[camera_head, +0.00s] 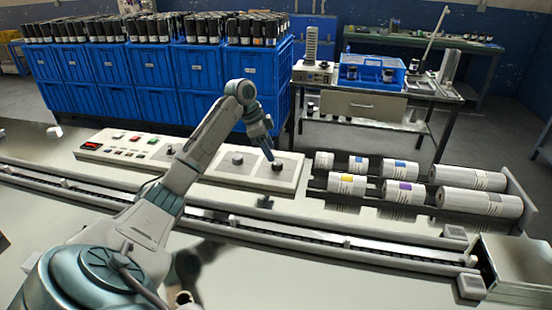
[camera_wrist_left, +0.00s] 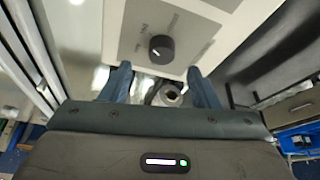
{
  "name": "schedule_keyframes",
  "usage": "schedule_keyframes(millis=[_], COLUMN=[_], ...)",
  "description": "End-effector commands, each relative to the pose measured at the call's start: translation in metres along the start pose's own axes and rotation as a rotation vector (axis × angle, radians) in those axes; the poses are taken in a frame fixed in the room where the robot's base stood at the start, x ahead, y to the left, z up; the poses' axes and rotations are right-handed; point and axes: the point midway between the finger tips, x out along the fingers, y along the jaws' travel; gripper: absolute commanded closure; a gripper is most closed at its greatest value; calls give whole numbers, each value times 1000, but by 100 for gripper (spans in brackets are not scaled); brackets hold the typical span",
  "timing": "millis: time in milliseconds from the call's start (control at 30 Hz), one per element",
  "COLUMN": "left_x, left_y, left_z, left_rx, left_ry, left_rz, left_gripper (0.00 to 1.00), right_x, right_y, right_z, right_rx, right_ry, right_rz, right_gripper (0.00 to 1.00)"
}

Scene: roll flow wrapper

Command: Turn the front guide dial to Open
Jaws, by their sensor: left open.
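A long pale control panel (camera_head: 215,172) lies on the machine. A black round dial (camera_head: 277,166) sits at its right end, and another dark dial (camera_head: 237,158) is to its left. My left gripper (camera_head: 267,148) is just above the right-end dial, pointing down. In the left wrist view, my left gripper (camera_wrist_left: 162,80) has its fingers apart, with nothing held. A black dial (camera_wrist_left: 162,48) with a white pointer mark shows just beyond the fingertips, apart from them. Labels around it are too blurred to read. My right gripper is not in view.
Several labelled rolls (camera_head: 402,191) lie right of the panel. A conveyor channel (camera_head: 330,237) runs along the front. Red and green buttons (camera_head: 135,139) are on the panel's left. Blue crates (camera_head: 160,70) and a side table (camera_head: 370,95) stand behind.

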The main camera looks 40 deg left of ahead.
Motion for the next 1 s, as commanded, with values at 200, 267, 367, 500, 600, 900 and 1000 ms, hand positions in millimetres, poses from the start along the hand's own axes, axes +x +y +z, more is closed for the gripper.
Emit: schedule_keyframes(millis=[200, 267, 367, 500, 600, 900, 1000], left_x=[36, 42, 49, 52, 52, 52, 51], left_y=[0, 0, 0, 0, 0, 0, 0], left_z=[0, 0, 0, 0, 0, 0, 0], left_rx=[-1, 0, -1, -1, -1, 0, -1], left_ry=[0, 1, 0, -1, -1, 0, 0], left_rz=[2, 1, 0, -1, -1, -1, -1], left_gripper=[45, 45, 45, 45, 45, 88, 89], right_x=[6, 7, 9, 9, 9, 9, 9], right_y=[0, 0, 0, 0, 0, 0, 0], right_z=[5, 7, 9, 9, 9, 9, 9], right_rx=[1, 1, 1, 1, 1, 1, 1], right_ry=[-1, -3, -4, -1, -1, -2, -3], right_rz=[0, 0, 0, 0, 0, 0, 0], right_gripper=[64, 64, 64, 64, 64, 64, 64])
